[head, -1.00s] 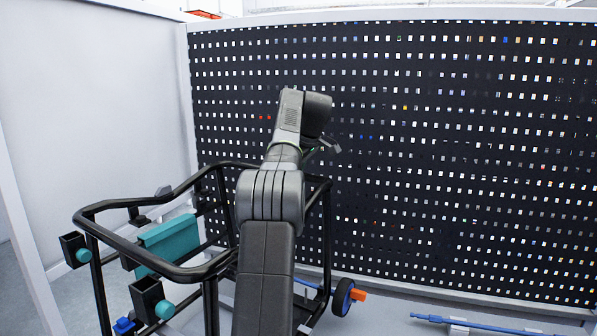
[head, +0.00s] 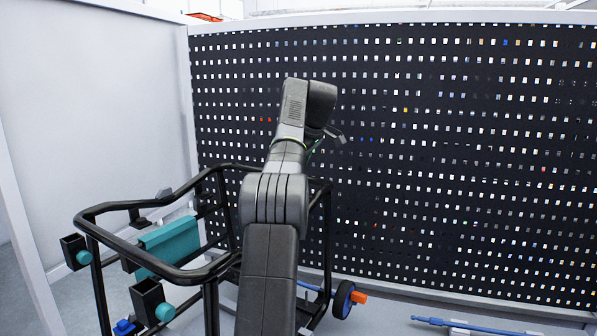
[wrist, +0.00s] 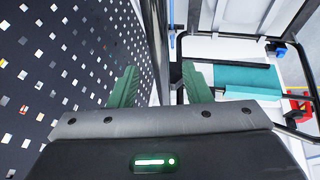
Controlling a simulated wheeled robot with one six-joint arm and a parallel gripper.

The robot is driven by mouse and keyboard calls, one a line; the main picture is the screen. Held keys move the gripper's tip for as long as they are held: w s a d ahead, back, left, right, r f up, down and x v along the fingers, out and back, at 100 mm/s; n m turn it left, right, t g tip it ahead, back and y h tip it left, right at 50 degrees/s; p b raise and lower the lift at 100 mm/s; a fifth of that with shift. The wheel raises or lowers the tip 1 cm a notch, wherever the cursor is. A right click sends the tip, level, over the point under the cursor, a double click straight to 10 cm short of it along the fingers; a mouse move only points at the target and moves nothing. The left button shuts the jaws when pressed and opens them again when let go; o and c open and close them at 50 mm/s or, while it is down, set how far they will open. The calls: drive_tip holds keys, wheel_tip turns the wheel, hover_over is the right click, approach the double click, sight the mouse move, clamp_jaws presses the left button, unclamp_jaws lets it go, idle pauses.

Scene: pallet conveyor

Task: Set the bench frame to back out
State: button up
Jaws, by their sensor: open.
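The bench frame is a black tubular frame (head: 100,213) standing at the left of the head view, with a teal pad (head: 170,243) and black boxes with round teal knobs on it. In the wrist view its black tube (wrist: 180,85) and the teal pad (wrist: 245,78) show at the right. My gripper (wrist: 161,85) is open, its two green fingers apart. A dark upright bar passes behind the gap between them; I cannot tell how far off it is. My own arm hides part of the frame in the head view, and the fingers are hidden there.
A black perforated panel (head: 450,150) closes off the back, with a pale wall (head: 90,100) at the left. A blue rod (head: 480,326) lies at the bottom right.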

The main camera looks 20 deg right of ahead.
drive_tip(key=s+d+r+b, duration=0.1)
drive_tip(key=s+d+b, duration=0.3)
drive_tip(key=s, duration=0.8)
drive_tip(key=shift+d+r+b, duration=0.15)
drive_tip(key=shift+b, duration=0.25)
